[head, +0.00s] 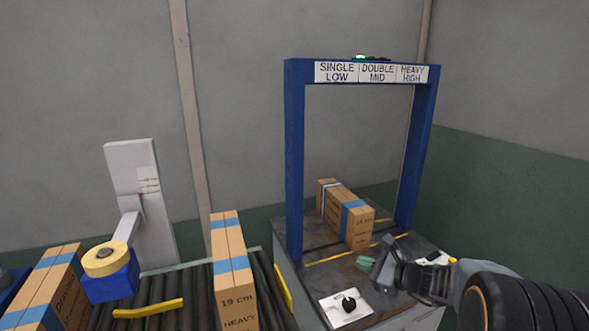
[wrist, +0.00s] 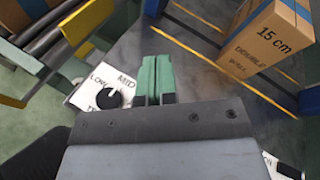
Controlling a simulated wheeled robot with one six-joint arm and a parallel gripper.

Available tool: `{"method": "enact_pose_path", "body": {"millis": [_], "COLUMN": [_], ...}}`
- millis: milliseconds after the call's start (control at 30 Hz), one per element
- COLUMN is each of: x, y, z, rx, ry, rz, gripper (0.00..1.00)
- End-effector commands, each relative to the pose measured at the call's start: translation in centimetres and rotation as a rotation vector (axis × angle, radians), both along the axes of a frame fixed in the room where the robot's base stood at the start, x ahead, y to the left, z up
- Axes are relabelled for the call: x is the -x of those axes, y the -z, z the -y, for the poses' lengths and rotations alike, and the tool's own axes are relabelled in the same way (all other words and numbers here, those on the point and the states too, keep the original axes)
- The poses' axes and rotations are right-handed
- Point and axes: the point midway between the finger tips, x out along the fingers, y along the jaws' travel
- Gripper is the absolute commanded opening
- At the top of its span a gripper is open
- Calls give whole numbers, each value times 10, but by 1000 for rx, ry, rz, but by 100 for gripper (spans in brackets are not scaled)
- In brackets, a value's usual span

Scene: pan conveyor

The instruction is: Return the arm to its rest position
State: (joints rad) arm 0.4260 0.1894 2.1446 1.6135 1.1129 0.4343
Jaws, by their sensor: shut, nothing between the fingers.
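My gripper (head: 368,264) is over the front of the metal table under the blue frame, at the right in the head view. Its green fingers are together with nothing between them, as the wrist view shows (wrist: 156,80). My arm comes in from the lower right. A black dial (head: 349,303) on a white label plate stands just left of the gripper. The dial also shows in the wrist view (wrist: 109,98), where LOW and MID can be read. A cardboard box (head: 358,226) stands beyond the gripper, apart from it, marked 15 cm and DOUBLE in the wrist view (wrist: 262,42).
A blue frame (head: 295,160) with SINGLE LOW, DOUBLE MID and HEAVY HIGH signs spans the table; a green light glows on top. A roller conveyor (head: 165,290) at left carries a box (head: 232,275) marked 19 cm HEAVY. A tape roll (head: 105,259) sits on a blue holder.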

Motion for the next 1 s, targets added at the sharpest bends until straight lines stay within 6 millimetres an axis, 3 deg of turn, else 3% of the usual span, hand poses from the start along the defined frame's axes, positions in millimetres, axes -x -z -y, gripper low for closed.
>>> {"method": "enact_pose_path", "body": {"millis": [33, 100, 200, 400, 533, 700, 1000], "x": [22, 55, 100, 169, 192, 205, 209], "y": [-33, -48, -66, -96, -115, -132, -138], "z": [-27, -52, -72, -70, -56, -41, -34], "rx": [139, 339, 626, 1142, 1401, 1619, 1719], "ry": [-129, -308, -556, -982, -1179, -1339, -1410], "rz": [22, 53, 115, 269, 356, 428, 457], "gripper": [0, 0, 0, 0, 0, 0, 0]}}
